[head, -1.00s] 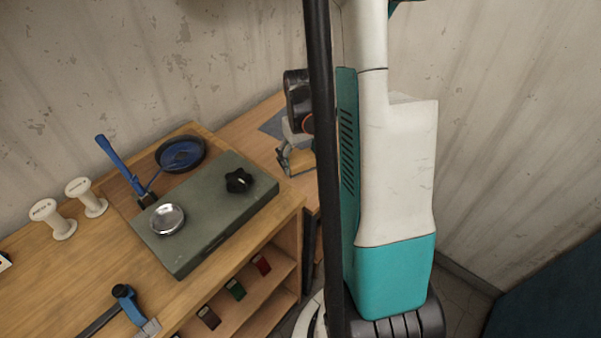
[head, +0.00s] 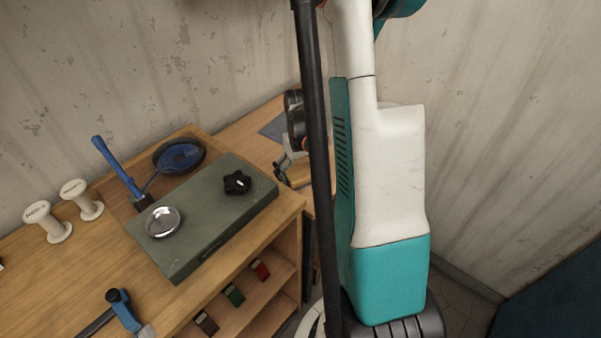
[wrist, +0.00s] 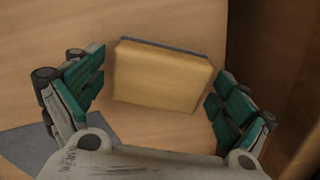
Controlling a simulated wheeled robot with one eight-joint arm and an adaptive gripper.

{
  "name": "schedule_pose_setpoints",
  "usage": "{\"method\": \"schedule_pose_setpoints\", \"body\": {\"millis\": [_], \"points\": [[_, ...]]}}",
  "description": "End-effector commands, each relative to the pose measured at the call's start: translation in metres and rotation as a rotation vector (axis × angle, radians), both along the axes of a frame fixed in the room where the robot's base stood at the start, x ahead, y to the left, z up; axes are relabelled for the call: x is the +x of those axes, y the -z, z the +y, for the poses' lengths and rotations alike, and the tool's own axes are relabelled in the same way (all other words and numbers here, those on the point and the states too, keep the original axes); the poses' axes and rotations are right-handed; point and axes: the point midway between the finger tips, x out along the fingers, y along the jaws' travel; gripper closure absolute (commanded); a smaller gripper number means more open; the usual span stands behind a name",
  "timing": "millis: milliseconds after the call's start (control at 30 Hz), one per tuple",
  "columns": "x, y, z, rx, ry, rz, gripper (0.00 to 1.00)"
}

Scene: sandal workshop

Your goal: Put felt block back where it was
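The felt block (wrist: 160,78) is a tan, wood-coloured block with a grey layer along its far edge. In the wrist view it lies between the fingers of my gripper (wrist: 160,85), over a light wooden surface. The fingers are spread, with a narrow gap visible on each side of the block. In the head view, my gripper (head: 281,168) is low over the rear wooden table, partly hidden by a dark pole. Only a small part of the block (head: 298,174) shows there. Whether it rests fully on the surface is hard to tell.
A grey-blue sheet (wrist: 35,145) lies beside my gripper; a dark brown drop borders the surface at right. The front bench (head: 85,262) holds a grey-green slab (head: 205,220), a metal dish (head: 163,222), a black knob (head: 237,182), white spools (head: 47,221) and blue tools (head: 120,168).

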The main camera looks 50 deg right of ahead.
Motion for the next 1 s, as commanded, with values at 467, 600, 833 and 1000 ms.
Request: {"method": "schedule_pose_setpoints", "body": {"millis": [467,600,833,1000], "points": [[0.000,-0.009,0.000,0.000,0.000,0.000,0.03],[0.000,-0.035,0.000,0.000,0.000,0.000,0.03],[0.000,-0.083,0.000,0.000,0.000,0.000,0.03],[0.000,-0.109,0.000,0.000,0.000,0.000,0.03]]}}
